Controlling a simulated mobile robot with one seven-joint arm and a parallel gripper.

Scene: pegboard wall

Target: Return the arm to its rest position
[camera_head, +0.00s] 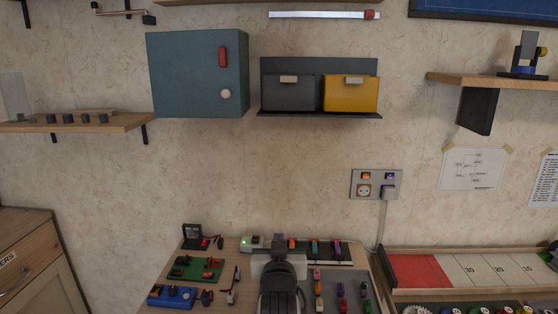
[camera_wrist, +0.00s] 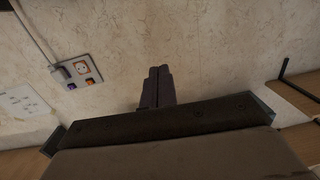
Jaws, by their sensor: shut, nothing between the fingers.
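My arm rises at the bottom middle of the head view, over the wooden workbench (camera_head: 215,258). Its end is seen from behind, and the fingertips are hidden there. In the wrist view my gripper (camera_wrist: 158,86) shows with its two dark fingers together and nothing between them. The fingers stand in front of the bare wall, apart from any object.
The bench holds a green board (camera_head: 197,269), a blue tray (camera_head: 172,297) and several small coloured parts. A wall outlet plate (camera_head: 376,184) with a plugged cable is right of my arm. A blue cabinet (camera_head: 190,75) and grey and yellow bins (camera_head: 351,95) hang above. The wall between is clear.

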